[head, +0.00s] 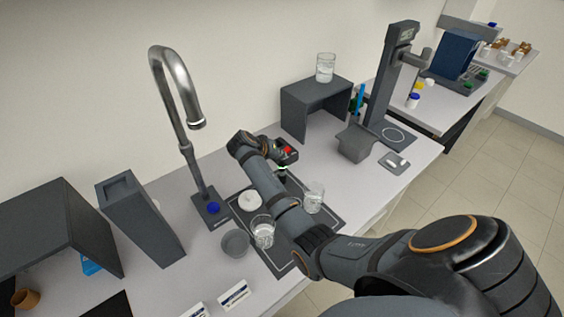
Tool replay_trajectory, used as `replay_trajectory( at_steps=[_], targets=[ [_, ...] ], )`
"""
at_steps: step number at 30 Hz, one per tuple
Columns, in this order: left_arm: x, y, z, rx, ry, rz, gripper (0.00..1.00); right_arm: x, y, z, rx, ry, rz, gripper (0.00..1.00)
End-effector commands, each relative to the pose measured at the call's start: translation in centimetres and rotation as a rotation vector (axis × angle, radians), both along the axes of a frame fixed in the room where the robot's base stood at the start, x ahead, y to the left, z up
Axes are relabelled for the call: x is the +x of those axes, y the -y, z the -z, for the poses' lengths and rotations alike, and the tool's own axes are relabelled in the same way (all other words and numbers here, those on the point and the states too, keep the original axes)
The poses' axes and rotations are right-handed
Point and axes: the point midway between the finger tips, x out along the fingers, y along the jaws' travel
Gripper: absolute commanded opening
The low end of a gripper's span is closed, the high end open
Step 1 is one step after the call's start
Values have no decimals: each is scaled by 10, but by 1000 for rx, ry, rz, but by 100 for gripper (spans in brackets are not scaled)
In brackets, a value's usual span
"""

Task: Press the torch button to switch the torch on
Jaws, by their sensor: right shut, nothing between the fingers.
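My right arm comes in from the lower right and reaches over the dark mat (328,214). Its wrist bends, and my right gripper (282,174) points down over the back of the mat, shut and empty. It is small and partly hidden. A small red patch and a green patch show at the gripper; I cannot tell whether they belong to it or to something behind. I cannot make out the torch or its button for certain, nor any contact with them. My left gripper is out of view.
Glass beakers (263,232) (314,197), a grey bowl (236,243) and a white round piece (249,201) stand close around my forearm. A tall curved tap (187,160) rises at the left. A dark stand (316,93) bears a beaker (325,67). A grey column device (392,75) stands right.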

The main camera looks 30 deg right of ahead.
Motion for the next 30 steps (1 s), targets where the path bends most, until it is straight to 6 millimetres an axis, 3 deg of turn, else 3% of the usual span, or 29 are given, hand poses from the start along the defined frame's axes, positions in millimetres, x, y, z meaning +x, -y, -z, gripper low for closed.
replay_trajectory(
  at_steps=[13,30],
  targets=[
    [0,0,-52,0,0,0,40,0,0,-57,0,1,0,0],
    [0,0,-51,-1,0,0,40,0,0,-56,0,0,0,0]
  ],
)
